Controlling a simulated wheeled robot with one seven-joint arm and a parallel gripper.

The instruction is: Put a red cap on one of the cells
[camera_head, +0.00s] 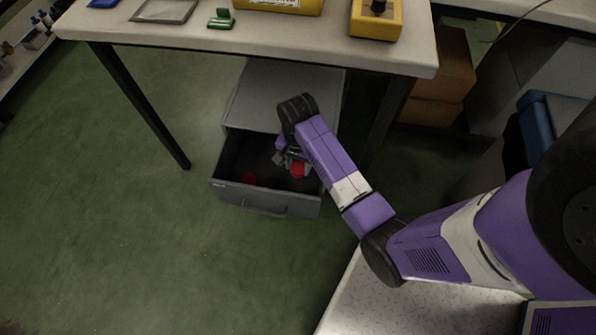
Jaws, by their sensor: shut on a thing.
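An open grey drawer (262,197) under the table holds a red cap (249,179) on its dark floor at the left. My gripper (292,163) reaches down into the right part of this drawer. It is shut on a second red cap (298,170), partly hidden by the fingers and arm. I cannot tell whether this cap touches the drawer floor. No cell is clearly recognisable in this view.
The white table (300,42) stands over the drawer cabinet (285,92). A yellow box (362,22), a green item (221,22) and a grey tray (165,10) are on it. A table leg (142,105) stands left. Green floor at left is clear.

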